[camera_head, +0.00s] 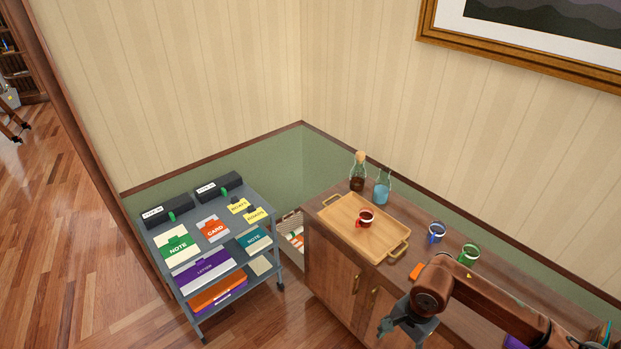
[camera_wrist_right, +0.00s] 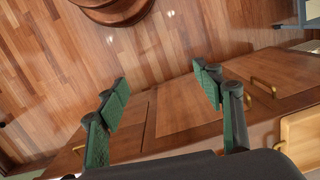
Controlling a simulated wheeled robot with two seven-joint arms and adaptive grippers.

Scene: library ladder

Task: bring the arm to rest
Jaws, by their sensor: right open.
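My right arm (camera_head: 500,300) comes in from the lower right in the head view and reaches over the front edge of the wooden cabinet (camera_head: 335,262). My right gripper (camera_head: 402,332) hangs in front of the cabinet and points downward. In the right wrist view, its two green-padded fingers (camera_wrist_right: 160,80) stand wide apart with nothing between them. Behind them are the cabinet doors and the floor. My left gripper is not in view.
An orange item (camera_head: 416,271) lies close to my arm. A grey cart (camera_head: 280,270) with folders stands left.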

